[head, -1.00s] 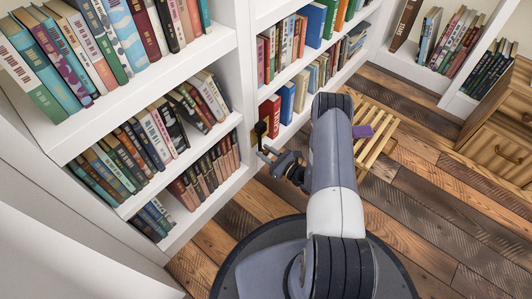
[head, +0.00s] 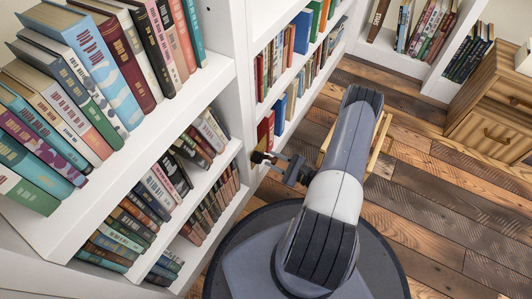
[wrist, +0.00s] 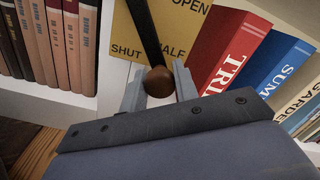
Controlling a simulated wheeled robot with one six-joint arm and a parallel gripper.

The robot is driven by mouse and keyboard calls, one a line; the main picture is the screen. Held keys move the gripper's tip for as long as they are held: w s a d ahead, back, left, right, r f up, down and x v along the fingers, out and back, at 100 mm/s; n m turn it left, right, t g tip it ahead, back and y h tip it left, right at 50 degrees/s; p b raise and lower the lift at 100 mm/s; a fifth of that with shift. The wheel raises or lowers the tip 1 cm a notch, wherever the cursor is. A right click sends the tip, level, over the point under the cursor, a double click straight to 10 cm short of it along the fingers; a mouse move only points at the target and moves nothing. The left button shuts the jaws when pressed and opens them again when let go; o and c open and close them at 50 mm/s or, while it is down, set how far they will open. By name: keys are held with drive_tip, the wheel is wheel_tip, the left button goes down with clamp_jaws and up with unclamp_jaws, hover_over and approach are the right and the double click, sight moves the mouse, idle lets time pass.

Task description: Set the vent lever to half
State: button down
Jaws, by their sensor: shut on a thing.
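The vent lever is a dark bar (wrist: 145,32) with a round brown knob (wrist: 158,82) at its lower end. In the wrist view it hangs down in front of a yellow plate (wrist: 120,70) lettered OPEN, SHUT and HALF. The bar passes between the words SHUT and HALF, partly covering the H of HALF. My gripper (wrist: 159,84) is shut on the knob, one finger on each side. In the head view my gripper (head: 274,160) is at the shelf upright, with the dark lever (head: 260,157) at its tips. The lever's pivot is out of the wrist view.
White bookshelves (head: 222,85) full of books stand left and behind. Red and blue books (wrist: 228,52) are close right of the plate in the wrist view. A slatted wooden piece (head: 378,145) is behind my arm. A wooden drawer cabinet (head: 490,125) stands right. Plank floor (head: 440,215) is open at right.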

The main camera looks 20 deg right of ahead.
drive_tip(key=shift+w+d+r+n, duration=0.3)
drive_tip(key=shift+d+r+n, duration=0.15)
drive_tip(key=shift+n, duration=0.45)
drive_tip(key=c, duration=1.1)
unclamp_jaws()
drive_tip(key=shift+c, duration=0.2)
drive_tip(key=shift+d, duration=0.1)
